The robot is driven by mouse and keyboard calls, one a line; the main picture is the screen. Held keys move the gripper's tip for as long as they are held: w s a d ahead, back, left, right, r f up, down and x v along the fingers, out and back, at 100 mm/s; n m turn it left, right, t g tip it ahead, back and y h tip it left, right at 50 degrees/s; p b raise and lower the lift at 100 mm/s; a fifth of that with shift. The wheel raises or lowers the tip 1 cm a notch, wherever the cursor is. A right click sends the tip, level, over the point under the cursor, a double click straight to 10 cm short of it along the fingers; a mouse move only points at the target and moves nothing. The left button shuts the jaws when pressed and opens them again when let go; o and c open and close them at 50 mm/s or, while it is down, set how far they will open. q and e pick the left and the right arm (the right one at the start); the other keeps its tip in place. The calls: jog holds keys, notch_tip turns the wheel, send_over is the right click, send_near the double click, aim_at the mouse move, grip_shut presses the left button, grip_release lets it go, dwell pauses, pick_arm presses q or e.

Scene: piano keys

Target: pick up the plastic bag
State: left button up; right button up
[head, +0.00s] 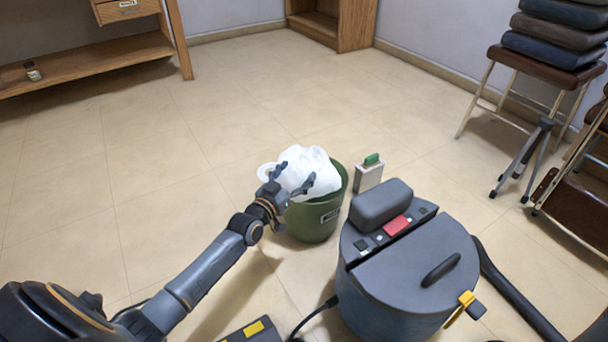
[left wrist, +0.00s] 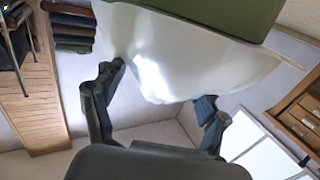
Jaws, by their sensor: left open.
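The white plastic bag (head: 312,165) is bunched up in the mouth of a green bin (head: 312,222) and stands above its rim. My left gripper (head: 293,178) is at the bag's near left side, its fingers spread in front of it. In the left wrist view, the bag (left wrist: 165,55) hangs between and beyond the two open fingers (left wrist: 160,92), with the green bin (left wrist: 215,12) at the top. Whether the fingers touch the bag cannot be told. The lower part of the bag is hidden in the bin. My right gripper does not show.
A grey drum-shaped machine (head: 415,270) stands right of the bin. A small box with a green top (head: 369,175) is just behind. A stool with stacked cushions (head: 545,60) and a tripod (head: 525,160) are at the right. Floor left and behind is clear.

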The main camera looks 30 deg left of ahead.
aim_at(304, 164)
pick_arm(q)
jog(key=w+b, duration=0.1)
jog(key=w, duration=0.1)
jog(key=w+b, duration=0.1)
jog(key=w, duration=0.1)
jog(key=shift+d+f, duration=0.15)
jog(key=shift+w, duration=0.25)
jog(key=shift+c, duration=0.4)
jog(key=c, duration=1)
jog(key=shift+r, duration=0.2)
jog(key=shift+c, duration=0.2)
